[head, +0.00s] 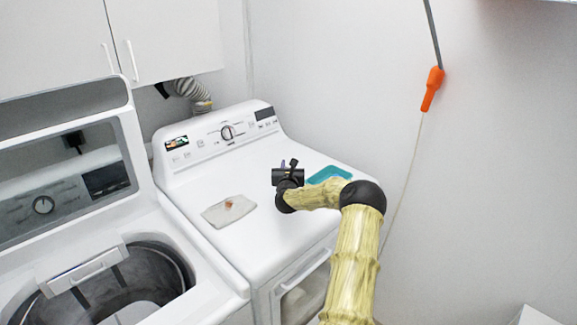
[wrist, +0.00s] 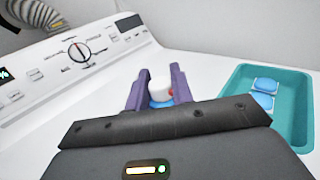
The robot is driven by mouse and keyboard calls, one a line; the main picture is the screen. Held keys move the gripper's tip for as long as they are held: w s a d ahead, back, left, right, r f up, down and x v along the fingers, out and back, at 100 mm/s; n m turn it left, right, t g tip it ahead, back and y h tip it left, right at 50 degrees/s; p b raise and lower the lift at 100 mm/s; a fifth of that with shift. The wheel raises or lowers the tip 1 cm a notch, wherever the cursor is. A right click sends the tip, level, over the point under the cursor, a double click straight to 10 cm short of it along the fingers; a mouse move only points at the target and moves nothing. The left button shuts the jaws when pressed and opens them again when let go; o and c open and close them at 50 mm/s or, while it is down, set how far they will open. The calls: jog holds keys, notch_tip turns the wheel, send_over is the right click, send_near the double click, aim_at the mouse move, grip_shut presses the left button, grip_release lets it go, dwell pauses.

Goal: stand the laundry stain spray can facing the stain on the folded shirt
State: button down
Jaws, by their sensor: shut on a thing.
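The folded shirt (head: 214,216) lies flat on the dryer top in the head view, pale, with a brown stain (head: 229,204) on it. My gripper (head: 288,164) is over the dryer top, to the right of the shirt. In the wrist view its purple fingers (wrist: 160,88) are shut on the spray can (wrist: 160,86). The can shows a white top, a blue part below it and a bit of red at its right side. Its lower part is hidden behind my gripper's body.
A teal tray (head: 318,180) lies right of my gripper on the dryer (head: 262,214); the wrist view shows blue-and-white packets (wrist: 264,92) in it. The dryer's control panel (head: 188,151) rises behind. An open washer (head: 207,270) stands left. A wall is at the right.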

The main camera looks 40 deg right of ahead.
jog(key=c, duration=1.4)
grip_release()
jog(key=shift+w+a, duration=0.15)
jog(key=shift+o, duration=1)
jog(key=shift+a, duration=0.15)
jog(key=shift+s+d, duration=0.3)
jog(key=shift+d, duration=0.05)
jog(key=shift+s, duration=0.1)
jog(key=b+v, duration=0.3)
jog(key=v, duration=0.9)
jog(key=shift+a, duration=0.15)
